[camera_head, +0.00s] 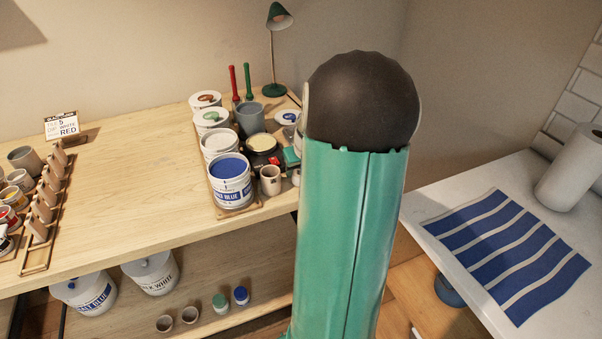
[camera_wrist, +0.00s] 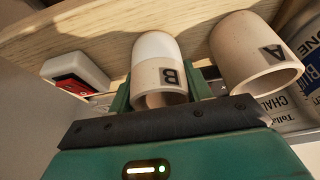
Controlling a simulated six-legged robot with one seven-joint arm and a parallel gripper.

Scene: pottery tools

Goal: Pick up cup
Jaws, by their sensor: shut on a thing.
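In the wrist view, my gripper (camera_wrist: 160,88) is shut on a small cup marked B (camera_wrist: 157,50), with a green finger on each side of it. This cup is white toward its base and beige toward its open rim. A beige cup marked A (camera_wrist: 240,45) is close beside it on the right, outside the fingers. In the head view, my green arm covers the gripper and the held cup. A small beige cup (camera_head: 270,180) is on the table beside the blue paint can (camera_head: 232,190).
A red and white block (camera_wrist: 75,72) is left of the held cup in the wrist view, and a labelled can (camera_wrist: 303,50) is at the right. In the head view, several paint cans crowd the table's right part. The table's middle (camera_head: 140,180) is clear.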

